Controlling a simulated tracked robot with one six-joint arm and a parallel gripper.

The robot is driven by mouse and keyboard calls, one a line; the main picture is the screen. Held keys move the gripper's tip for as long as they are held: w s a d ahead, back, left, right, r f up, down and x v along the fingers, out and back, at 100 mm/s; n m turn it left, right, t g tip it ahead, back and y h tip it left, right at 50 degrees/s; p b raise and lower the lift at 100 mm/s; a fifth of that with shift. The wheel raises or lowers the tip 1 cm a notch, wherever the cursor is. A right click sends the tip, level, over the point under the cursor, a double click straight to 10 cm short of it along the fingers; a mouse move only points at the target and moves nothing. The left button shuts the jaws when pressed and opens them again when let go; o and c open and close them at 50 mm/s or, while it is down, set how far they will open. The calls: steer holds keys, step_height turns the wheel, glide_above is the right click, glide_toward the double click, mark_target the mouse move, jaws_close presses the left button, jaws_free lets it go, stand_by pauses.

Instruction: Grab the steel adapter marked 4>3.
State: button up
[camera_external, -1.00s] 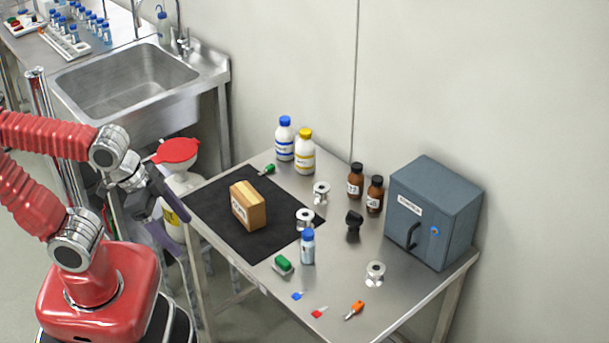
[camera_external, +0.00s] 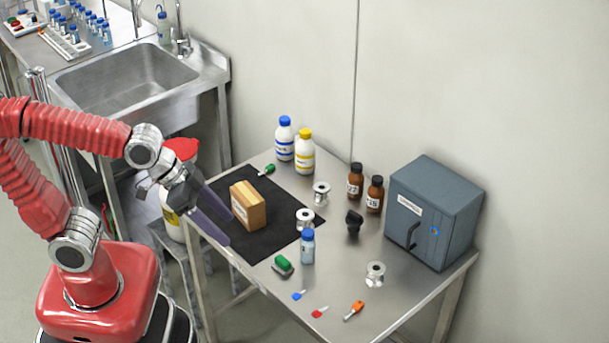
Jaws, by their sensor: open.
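Three small steel adapters with flanged ends stand on the steel table. One (camera_external: 305,219) is at the right edge of the black mat, behind a blue-capped vial. Another (camera_external: 321,193) is farther back, by the mat's far right corner. The third (camera_external: 375,273) is at the right front, before the grey cabinet. Their markings are too small to read, so I cannot tell which is 4>3. My gripper (camera_external: 222,214) is open and empty over the left part of the mat, its fingers pointing right, left of a cardboard box, apart from all the adapters.
The cardboard box (camera_external: 248,206) stands on the black mat (camera_external: 262,245) between my gripper and the adapters. The blue-capped vial (camera_external: 307,247) and a green item (camera_external: 283,265) are near the front. White bottles (camera_external: 304,152), brown bottles (camera_external: 374,194) and the grey cabinet (camera_external: 433,213) line the back.

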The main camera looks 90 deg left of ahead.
steer(key=w+a+f+n+t+y, duration=0.1)
steer(key=w+a, duration=0.2)
steer(key=w, duration=0.3)
steer(key=w+a+n+t, duration=0.1)
steer(key=w+a, duration=0.2)
steer(key=w, duration=0.2)
steer(key=n+y, duration=0.7)
steer(key=y, duration=0.3)
glide_above(322, 194)
steer(key=s, duration=0.2)
step_height(322, 194, down, 15)
steer(key=shift+a+f+g, duration=0.2)
steer(key=shift+g, duration=0.2)
steer(key=shift+f, duration=0.15)
steer(key=shift+w+f, duration=0.1)
steer(key=shift+f, duration=1.5)
steer(key=shift+f, duration=0.1)
